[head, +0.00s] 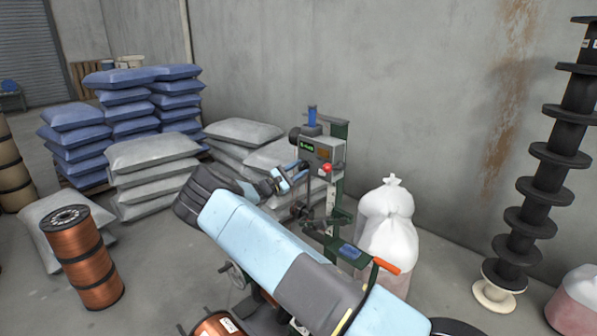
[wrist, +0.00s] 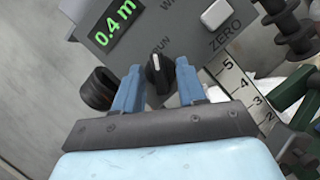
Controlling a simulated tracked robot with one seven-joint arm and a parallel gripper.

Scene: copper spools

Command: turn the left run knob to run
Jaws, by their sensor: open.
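The run knob (wrist: 156,76) is black with a white pointer mark. It sits on a grey control box face below partly hidden lettering that reads "UN". The mark is at the knob's upper end, but I cannot tell its exact setting. My gripper (wrist: 159,84) is open, with one blue finger on each side of the knob and no clear contact. In the head view my gripper (head: 289,178) is at the lower left of the grey control box (head: 322,150); the knob is not distinguishable there.
A green display (wrist: 114,20) reads 0.4 m, and a pale ZERO button (wrist: 215,14) is at upper right. A red button (head: 327,167) is on the box. A white bag (head: 388,215) stands right of the machine. Stacked grey sacks (head: 152,165) are to the left.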

